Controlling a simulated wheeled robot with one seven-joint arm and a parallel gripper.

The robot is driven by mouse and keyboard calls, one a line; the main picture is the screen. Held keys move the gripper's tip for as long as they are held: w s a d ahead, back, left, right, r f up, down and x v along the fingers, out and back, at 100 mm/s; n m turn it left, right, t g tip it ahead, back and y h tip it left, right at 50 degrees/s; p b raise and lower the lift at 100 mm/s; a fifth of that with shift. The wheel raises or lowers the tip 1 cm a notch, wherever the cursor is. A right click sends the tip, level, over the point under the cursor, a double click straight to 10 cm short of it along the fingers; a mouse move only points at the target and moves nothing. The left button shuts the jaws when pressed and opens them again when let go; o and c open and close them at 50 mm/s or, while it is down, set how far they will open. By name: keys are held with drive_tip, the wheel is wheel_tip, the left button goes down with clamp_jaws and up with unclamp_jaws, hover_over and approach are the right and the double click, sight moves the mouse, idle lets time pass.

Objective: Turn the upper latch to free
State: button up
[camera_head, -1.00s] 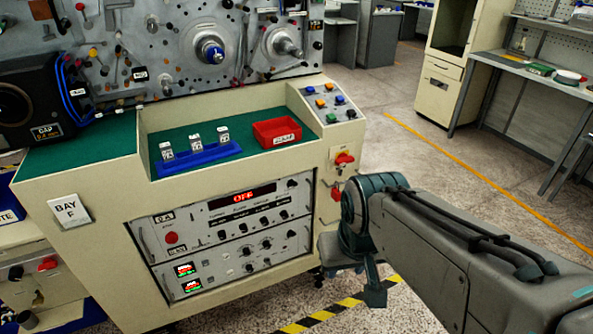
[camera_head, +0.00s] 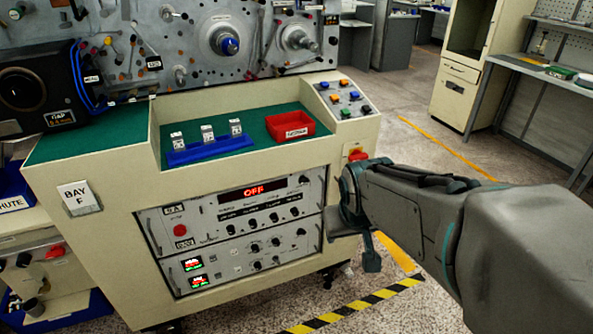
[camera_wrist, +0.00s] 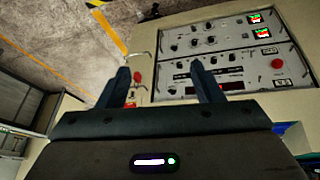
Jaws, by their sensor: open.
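A red handle (camera_head: 357,154) sits on the front of the cream console, at the right edge beside the instrument panel. It may be the upper latch; I cannot tell its turned position. A small red part (camera_wrist: 136,78) also shows in the wrist view, just beyond the left finger; I cannot tell which handle it is. My gripper (camera_wrist: 160,64) is open and empty, facing the console front with a gap before it. In the head view my arm's end hides the area below the red handle.
The instrument panel (camera_head: 252,190) has a lit OFF display, knobs and metal side handles. Above it, a green worktop holds a blue rack (camera_head: 207,150) and a red tray (camera_head: 290,126). A yellow-black floor stripe (camera_head: 355,303) runs in front. Floor to the right is clear.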

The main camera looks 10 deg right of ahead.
drive_tip(key=w+f+n+t+b, duration=0.1)
drive_tip(key=w+f+t+b, duration=0.2)
drive_tip(key=w+f+b, duration=0.7)
drive_tip(key=n+t+y+b, duration=0.2)
drive_tip(key=t+y+b, duration=0.4)
drive_tip(key=t+b, duration=0.4)
approach(305, 181)
drive_tip(key=shift+g, duration=0.3)
drive_tip(key=b+x, duration=0.3)
drive_tip(key=x, duration=0.5)
drive_tip(key=shift+w+a+r, duration=0.1)
drive_tip(key=shift+w+r, duration=0.05)
drive_tip(key=shift+w, duration=0.2)
drive_tip(key=c, duration=1)
